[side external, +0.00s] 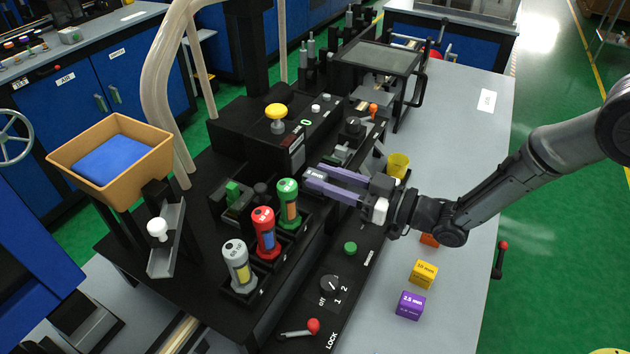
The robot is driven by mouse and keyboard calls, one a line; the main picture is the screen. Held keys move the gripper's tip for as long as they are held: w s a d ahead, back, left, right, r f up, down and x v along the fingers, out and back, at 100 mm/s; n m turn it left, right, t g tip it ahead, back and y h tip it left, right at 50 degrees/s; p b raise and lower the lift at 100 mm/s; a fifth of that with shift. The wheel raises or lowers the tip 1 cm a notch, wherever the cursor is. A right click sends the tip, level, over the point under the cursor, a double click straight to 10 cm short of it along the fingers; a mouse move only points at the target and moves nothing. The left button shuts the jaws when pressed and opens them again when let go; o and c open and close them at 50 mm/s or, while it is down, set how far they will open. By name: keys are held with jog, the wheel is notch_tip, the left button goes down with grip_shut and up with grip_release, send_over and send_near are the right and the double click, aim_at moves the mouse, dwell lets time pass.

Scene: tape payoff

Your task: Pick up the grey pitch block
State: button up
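A grey-lavender block (315,174) with a "5 mm" label shows at the tips of my gripper, beside the black machine; it looks like the grey pitch block. My gripper (322,181) reaches in from the right, with its two long lavender fingers pointing left. The fingertips are at the block, one finger on the far side and one on the near side. The block and fingers are close in colour, so I cannot tell whether the fingers touch it. What lies under the block is hidden.
A yellow "10 mm" block (423,274), a purple "2.5 mm" block (410,305) and a partly hidden orange block (429,240) stand on the grey table (455,320). A yellow cup (398,165) is behind my wrist. Green, red and grey canisters (265,232) stand left of my fingers.

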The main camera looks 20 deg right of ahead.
grip_shut()
jog(key=shift+r, duration=0.1)
